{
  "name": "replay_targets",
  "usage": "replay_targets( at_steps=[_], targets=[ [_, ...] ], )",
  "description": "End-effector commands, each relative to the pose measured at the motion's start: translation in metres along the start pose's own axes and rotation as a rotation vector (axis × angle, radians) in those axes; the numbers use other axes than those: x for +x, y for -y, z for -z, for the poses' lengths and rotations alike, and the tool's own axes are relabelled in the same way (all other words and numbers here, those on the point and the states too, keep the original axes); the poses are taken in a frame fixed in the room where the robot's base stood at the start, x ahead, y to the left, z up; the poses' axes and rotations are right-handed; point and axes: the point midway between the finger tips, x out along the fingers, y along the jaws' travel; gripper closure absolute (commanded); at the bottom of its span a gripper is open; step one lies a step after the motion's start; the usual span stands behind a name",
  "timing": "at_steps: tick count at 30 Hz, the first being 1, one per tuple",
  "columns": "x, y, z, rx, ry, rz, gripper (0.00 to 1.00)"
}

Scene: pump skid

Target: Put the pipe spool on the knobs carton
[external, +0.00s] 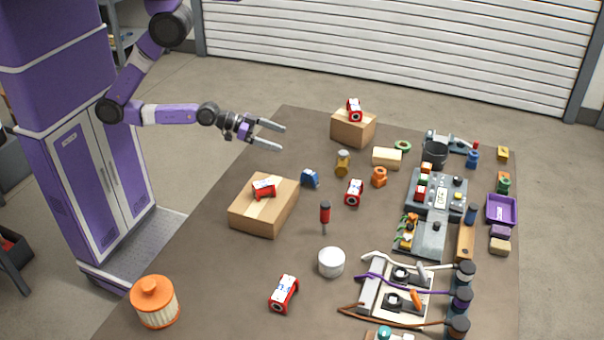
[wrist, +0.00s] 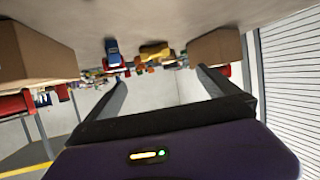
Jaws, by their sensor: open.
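Several alike red pieces with white ends look like pipe spools. One (external: 264,188) lies on the near carton (external: 251,219), and one (external: 354,109) on the far carton (external: 350,131). Two others lie on the table, one (external: 354,192) mid-table and one (external: 284,293) near the front. I cannot read which carton is the knobs carton. My gripper (external: 282,138) is open and empty, in the air left of the far carton and beyond the near one. The wrist view is upside down, with the near carton (wrist: 35,50) left and the far carton (wrist: 215,48) right of my fingers (wrist: 162,78).
A blue part (external: 310,178), a brass piece (external: 343,162), a red-handled screwdriver (external: 325,215) and a white tub (external: 331,262) stand mid-table. An orange canister (external: 154,303) is at front left. Grey fixtures (external: 436,197) crowd the right. Bare table lies around the near carton.

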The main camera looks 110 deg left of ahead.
Motion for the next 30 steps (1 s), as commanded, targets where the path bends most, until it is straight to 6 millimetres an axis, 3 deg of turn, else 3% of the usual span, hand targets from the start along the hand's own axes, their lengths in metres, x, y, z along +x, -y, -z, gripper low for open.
replay_targets(
  at_steps=[1, 6, 12, 18, 30],
  targets=[
    [-0.022, -0.012, -0.008, 0.016, 0.004, -0.029, 0.00],
    [-0.086, -0.035, -0.012, 0.061, -0.028, -0.120, 0.00],
    [-0.143, -0.049, -0.002, 0.102, -0.066, -0.229, 0.00],
    [-0.165, -0.053, 0.005, 0.115, -0.084, -0.277, 0.00],
    [-0.165, -0.053, 0.006, 0.115, -0.086, -0.278, 0.00]
  ],
)
